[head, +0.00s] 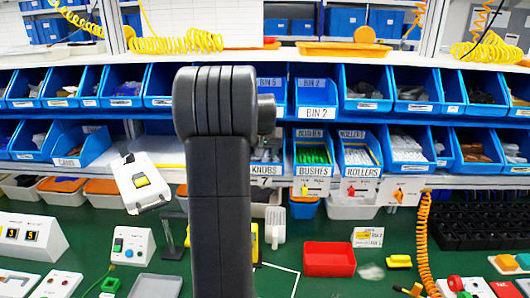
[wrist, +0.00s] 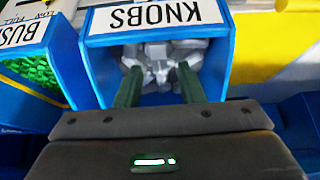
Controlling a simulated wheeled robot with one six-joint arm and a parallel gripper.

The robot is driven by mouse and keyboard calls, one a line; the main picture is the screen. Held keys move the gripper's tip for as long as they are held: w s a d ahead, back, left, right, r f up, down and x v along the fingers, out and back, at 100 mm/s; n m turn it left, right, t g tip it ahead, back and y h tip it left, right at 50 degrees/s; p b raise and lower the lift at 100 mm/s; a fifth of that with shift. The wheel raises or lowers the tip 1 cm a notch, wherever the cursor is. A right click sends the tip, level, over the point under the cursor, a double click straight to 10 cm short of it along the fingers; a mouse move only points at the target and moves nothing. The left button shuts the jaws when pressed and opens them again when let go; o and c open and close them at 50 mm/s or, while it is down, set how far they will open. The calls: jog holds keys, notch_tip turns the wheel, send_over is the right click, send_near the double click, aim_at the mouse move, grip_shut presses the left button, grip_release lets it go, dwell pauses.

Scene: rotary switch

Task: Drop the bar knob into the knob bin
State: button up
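The knob bin (wrist: 88,62) is a blue bin labelled KNOBS, just ahead of my gripper in the wrist view. In the head view its label (head: 266,170) shows to the right of my arm, which hides the rest. My gripper (wrist: 158,72) has two dark green fingers spread apart at the bin's mouth. Several pale grey pieces (wrist: 160,60) lie in the bin beyond and between the fingertips. I see nothing clamped between the fingers. I cannot tell which piece, if any, is the bar knob. My gripper is hidden behind my arm in the head view.
The bushes bin (head: 313,155) with green parts and the rollers bin (head: 358,153) stand to the right of the knob bin in the head view. A red tray (head: 329,259) and switch boxes (head: 133,246) stand on the green bench. My arm blocks the middle.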

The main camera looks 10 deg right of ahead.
jog(key=shift+r, duration=0.35)
jog(key=b+v, duration=0.1)
jog(key=v, duration=1.1)
jog(key=shift+r, duration=0.25)
jog(key=p+x, duration=0.1)
jog(key=x, duration=1.1)
jog(key=shift+f, duration=0.35)
jog(key=shift+r, duration=0.2)
